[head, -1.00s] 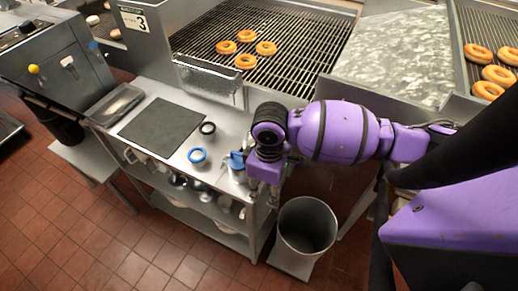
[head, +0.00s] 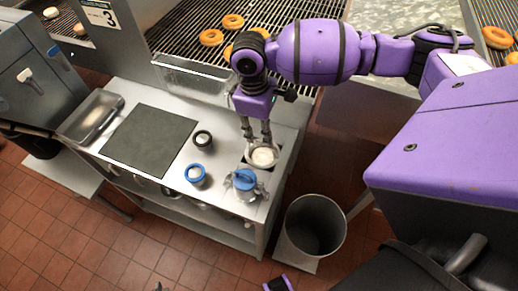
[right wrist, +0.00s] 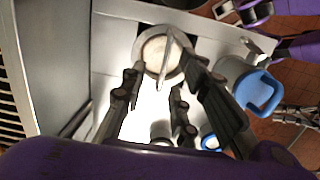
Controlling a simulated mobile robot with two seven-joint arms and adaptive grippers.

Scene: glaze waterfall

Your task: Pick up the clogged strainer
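The strainer (head: 262,156) is a round cup with pale, whitish matter in it, set at the right end of the steel worktop. In the right wrist view the strainer (right wrist: 152,50) has a thin upright bar across its middle. My right gripper (head: 256,138) points down at it from above. In the right wrist view the fingers of my right gripper (right wrist: 162,70) are apart, with the bar showing between their tips; contact cannot be made out. My left gripper (right wrist: 296,114) seems to show small at the right edge of that view, its state unclear.
A grey jug with a blue lid (head: 245,180) stands close in front of the strainer. A blue-rimmed cup (head: 195,173), a black-rimmed cup (head: 202,140), a dark mat (head: 150,138) and a steel tray (head: 92,118) are to the left. A bin (head: 315,226) stands on the floor at right.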

